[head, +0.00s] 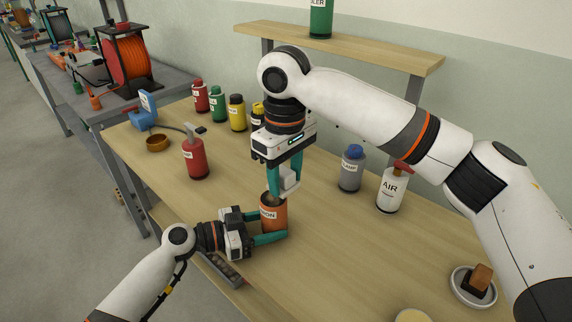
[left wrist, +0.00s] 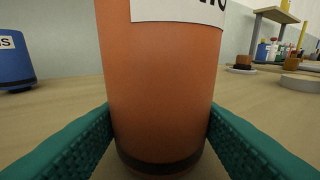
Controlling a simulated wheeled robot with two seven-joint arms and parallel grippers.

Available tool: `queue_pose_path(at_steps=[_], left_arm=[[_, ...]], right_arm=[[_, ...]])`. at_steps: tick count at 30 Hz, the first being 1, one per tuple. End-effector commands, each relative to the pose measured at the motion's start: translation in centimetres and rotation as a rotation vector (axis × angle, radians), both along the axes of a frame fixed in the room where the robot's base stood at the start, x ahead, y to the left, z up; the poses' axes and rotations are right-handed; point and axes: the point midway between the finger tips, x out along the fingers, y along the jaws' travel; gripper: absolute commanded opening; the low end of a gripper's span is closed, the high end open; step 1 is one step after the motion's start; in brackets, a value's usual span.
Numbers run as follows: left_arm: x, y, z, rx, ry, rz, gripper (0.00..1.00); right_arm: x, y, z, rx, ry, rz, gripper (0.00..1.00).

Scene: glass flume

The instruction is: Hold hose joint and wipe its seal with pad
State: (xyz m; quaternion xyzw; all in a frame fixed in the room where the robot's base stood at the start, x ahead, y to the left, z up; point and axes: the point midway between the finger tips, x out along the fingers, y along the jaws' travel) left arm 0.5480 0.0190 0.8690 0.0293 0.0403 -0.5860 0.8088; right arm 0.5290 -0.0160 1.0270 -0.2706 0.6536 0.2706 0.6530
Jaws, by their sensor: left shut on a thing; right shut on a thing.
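An orange cylinder with a white label, which I take to be the hose joint (head: 272,222), stands upright on the wooden table. My left gripper (head: 274,228) is shut around its sides; in the left wrist view the orange body (left wrist: 165,85) fills the space between the teal fingers. A dark band shows near its base. My right gripper (head: 281,185) points down from above, shut on a small whitish piece, apparently the pad (head: 290,180), right at the joint's top opening. Whether the pad touches the seal is hidden; the seal itself cannot be made out.
A red bottle (head: 196,160) and brown bowl (head: 158,143) stand to the left, with several bottles behind. A grey bottle (head: 351,170) and white AIR spray bottle (head: 391,190) stand to the right. A round dish (head: 458,291) holds a brown block. The table between is clear.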

Motion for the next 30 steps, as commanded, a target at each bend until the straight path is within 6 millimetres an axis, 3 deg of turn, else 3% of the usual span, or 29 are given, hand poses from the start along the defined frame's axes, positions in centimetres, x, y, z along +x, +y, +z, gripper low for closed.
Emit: queue_pose_path(at_steps=[13,15,30], left_arm=[[0.0,0.0,-0.1,0.002,0.002,-0.001,0.39],[0.0,0.0,-0.1,0.002,0.002,-0.001,0.39],[0.0,0.0,-0.1,0.001,0.000,-0.001,0.39]], right_arm=[[0.0,-0.1,-4.8,-0.001,0.002,-0.001,0.26],[0.4,0.6,-4.6,0.000,0.000,-0.001,0.20],[3.2,4.2,-4.8,0.000,0.000,-0.001,0.20]])
